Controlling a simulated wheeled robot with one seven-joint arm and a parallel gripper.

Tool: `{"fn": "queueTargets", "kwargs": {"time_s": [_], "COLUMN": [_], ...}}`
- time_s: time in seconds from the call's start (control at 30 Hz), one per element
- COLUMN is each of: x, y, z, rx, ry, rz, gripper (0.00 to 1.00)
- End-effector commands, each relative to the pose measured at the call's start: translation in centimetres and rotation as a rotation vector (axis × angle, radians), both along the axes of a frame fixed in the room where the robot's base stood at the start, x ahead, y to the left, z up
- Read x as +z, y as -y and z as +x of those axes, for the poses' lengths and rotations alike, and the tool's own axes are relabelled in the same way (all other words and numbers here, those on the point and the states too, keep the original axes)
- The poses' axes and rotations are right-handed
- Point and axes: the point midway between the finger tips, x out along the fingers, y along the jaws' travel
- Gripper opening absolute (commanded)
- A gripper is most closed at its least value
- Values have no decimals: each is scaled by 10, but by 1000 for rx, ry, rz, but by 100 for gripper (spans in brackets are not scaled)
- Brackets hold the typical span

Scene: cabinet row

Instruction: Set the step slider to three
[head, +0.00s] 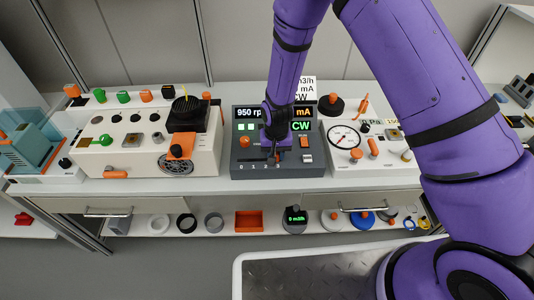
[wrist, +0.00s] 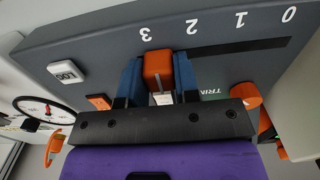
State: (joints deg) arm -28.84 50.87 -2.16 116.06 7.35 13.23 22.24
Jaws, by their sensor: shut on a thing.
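The step slider's orange knob (wrist: 157,68) sits between the two blue fingers of my gripper (wrist: 158,78) in the wrist view. The fingers are shut on it from both sides. The slider scale (wrist: 215,28) reads 0, 1, 2, 3 and appears upside down. The knob stands at or very close to the 3, with the dark slot (wrist: 245,48) bare toward 0. In the head view my gripper (head: 277,152) is over the grey panel (head: 250,175), above the 3 end of the scale, and hides most of the knob.
On the panel, an orange round knob (head: 245,142) is left of my gripper, and an orange rocker (head: 304,142) and white button (head: 308,158) are right. A beige device (head: 120,160) stands left and a white gauge box (head: 345,160) right. Displays are above.

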Motion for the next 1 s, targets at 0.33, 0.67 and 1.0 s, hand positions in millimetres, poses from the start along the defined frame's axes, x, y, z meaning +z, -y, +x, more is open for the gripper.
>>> {"fn": "queueTargets", "kwargs": {"time_s": [0.33,0.67,1.0], "x": [0,0,24], "y": [14,13,12], "z": [0,-1,0], "rx": [0,-1,-1], "ry": [0,0,3], "rz": [-2,-1,1], "gripper": [0,55,55]}}
